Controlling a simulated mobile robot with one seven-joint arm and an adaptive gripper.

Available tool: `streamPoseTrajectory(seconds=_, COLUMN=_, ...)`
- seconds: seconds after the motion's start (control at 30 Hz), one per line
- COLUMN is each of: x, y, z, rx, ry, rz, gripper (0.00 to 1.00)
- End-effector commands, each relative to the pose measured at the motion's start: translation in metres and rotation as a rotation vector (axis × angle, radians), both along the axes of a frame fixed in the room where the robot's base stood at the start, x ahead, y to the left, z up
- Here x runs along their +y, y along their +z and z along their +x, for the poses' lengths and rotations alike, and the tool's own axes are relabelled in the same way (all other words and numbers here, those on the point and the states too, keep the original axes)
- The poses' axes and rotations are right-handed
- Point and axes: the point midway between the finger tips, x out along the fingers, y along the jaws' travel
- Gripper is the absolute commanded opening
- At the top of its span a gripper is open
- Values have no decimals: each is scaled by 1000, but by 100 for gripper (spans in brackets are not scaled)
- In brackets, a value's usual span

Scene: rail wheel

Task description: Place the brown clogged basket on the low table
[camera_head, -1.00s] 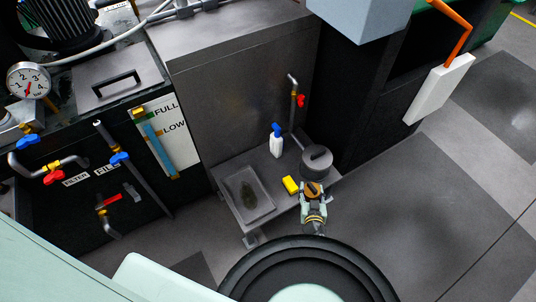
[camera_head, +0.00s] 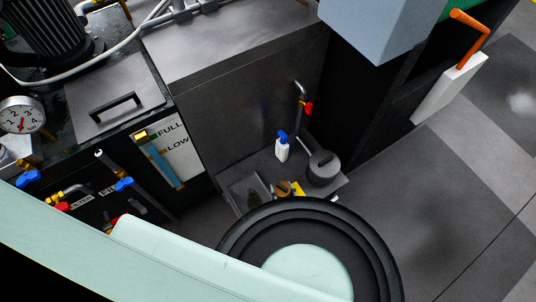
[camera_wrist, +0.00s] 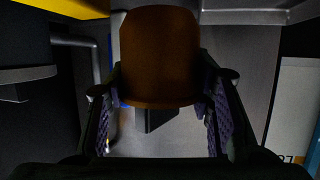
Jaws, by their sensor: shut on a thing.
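The brown basket (camera_wrist: 160,55) is between my two fingers in the wrist view, and my gripper (camera_wrist: 163,95) is shut on it. A small orange-brown part of it (camera_head: 284,188) shows in the head view above the front of the low table (camera_head: 262,160). Whether it touches the table cannot be told. The round black part of my arm hides most of my gripper and the table's front edge in the head view.
On the table are a grey tray (camera_head: 232,188) with a dark patch in it, a white bottle with a blue top (camera_head: 282,150), a lidded grey pot (camera_head: 322,170) and a yellow block (camera_head: 298,188). A pipe with a red valve (camera_head: 306,108) stands behind.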

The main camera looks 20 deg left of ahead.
Motion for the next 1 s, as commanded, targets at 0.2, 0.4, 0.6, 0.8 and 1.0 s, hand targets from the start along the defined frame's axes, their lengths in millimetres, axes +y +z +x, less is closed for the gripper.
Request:
streamPoseTrajectory(seconds=0.2, x=13, y=-3, z=13, rx=-2, ry=1, rz=2, gripper=15)
streamPoseTrajectory(seconds=0.4, x=49, y=-10, z=52, rx=-4, ry=1, rz=3, gripper=15)
streamPoseTrajectory(seconds=0.6, x=83, y=-15, z=88, rx=-2, ry=0, rz=2, gripper=15)
streamPoseTrajectory(seconds=0.8, x=100, y=-15, z=106, rx=-1, ry=-1, rz=0, gripper=15)
streamPoseTrajectory(seconds=1.0, x=109, y=-16, z=116, rx=-2, ry=0, rz=2, gripper=15)
